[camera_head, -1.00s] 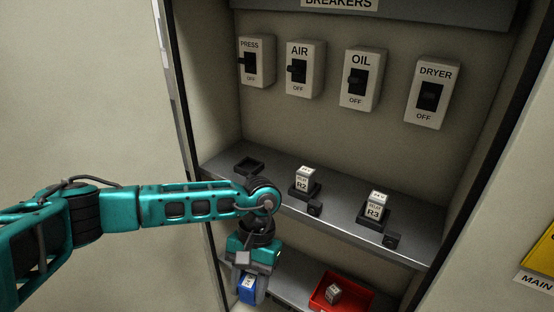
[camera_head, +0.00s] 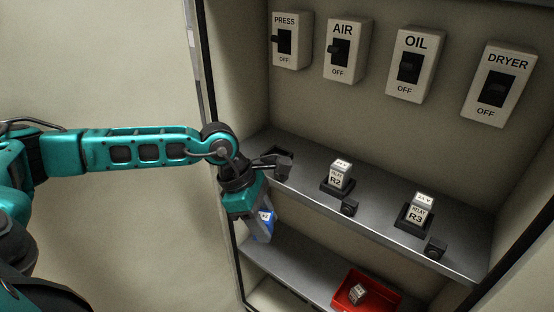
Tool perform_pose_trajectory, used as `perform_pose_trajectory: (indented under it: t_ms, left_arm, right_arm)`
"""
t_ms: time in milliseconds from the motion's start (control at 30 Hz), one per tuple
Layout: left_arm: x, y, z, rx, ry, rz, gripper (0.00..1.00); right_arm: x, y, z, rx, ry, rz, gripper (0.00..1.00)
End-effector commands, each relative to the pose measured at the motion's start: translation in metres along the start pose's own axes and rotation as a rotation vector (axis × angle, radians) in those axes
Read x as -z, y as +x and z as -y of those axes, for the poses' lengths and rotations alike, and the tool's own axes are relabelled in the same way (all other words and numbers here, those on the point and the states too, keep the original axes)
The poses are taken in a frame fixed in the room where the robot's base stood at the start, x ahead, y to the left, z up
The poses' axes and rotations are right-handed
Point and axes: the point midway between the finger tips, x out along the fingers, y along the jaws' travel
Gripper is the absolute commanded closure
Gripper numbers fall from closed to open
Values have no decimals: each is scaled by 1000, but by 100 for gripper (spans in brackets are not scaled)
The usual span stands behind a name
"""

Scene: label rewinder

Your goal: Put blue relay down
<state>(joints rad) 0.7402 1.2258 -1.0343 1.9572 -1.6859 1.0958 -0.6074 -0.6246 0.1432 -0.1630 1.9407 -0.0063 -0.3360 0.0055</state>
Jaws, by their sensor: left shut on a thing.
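The blue relay (camera_head: 264,226) is held in my left gripper (camera_head: 262,233), which points down in front of the cabinet. It is below the edge of the upper shelf and above the lower shelf, apart from both as far as I can see. My gripper hides part of the relay. An empty-looking black socket (camera_head: 272,158) at the left end of the upper shelf is partly hidden by my arm. My right gripper is not in view.
White relays R2 (camera_head: 340,176) and R3 (camera_head: 417,210) sit in black sockets on the upper shelf (camera_head: 385,204). A red tray (camera_head: 385,298) holding a grey relay (camera_head: 357,293) is on the lower shelf (camera_head: 300,268). The lower shelf's left part is clear. Breaker switches line the back wall.

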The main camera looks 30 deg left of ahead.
Motion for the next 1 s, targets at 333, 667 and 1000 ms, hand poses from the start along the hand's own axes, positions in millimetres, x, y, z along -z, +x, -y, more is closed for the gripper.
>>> perform_pose_trajectory:
  t_ms: [333, 667, 1000]
  left_arm:
    - [11, -22, -8, -223, -526, -1, 89]
    - [20, -42, -15, -422, -1008, 0, 89]
    - [33, -68, -21, -672, -1608, 0, 89]
  right_arm:
    - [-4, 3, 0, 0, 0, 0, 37]
    - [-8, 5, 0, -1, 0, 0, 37]
    - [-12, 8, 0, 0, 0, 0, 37]
